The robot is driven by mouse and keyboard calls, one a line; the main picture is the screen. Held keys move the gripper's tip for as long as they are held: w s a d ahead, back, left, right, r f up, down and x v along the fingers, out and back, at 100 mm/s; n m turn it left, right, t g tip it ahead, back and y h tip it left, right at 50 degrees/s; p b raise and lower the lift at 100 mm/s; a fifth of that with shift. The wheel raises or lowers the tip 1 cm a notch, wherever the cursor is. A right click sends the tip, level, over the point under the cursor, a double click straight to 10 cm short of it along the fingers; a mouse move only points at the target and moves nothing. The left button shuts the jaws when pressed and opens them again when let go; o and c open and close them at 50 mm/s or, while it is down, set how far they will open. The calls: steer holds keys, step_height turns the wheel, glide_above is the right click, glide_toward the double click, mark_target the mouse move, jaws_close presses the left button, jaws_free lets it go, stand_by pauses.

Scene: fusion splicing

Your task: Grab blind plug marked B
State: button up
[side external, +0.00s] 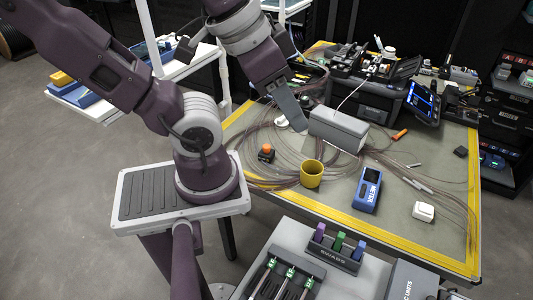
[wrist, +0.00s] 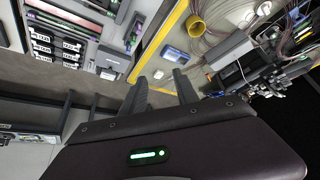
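I cannot make out a blind plug marked B in either view; any lettering that small is unreadable. My gripper (side external: 297,122) hangs over the table, beside the grey box (side external: 338,130), pointing down. In the wrist view its two fingers (wrist: 160,80) stand apart with nothing between them, so it is open and empty. At the front, a grey cart (side external: 338,284) carries a rack with several green-topped tools (side external: 289,271) and a dark holder labelled SWABS (side external: 338,257) with purple, green and blue pieces. The cart also shows in the wrist view (wrist: 91,50).
The yellow-edged table (side external: 400,240) holds loose cable coils, a yellow mug (side external: 311,174), a blue meter (side external: 367,189), a white case (side external: 423,212) and a red-topped button (side external: 266,153). Splicing equipment with a lit screen (side external: 421,98) stands at the back. A labelled dark box (side external: 412,281) sits front right.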

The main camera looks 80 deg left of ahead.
steer(key=shift+o, duration=1.2)
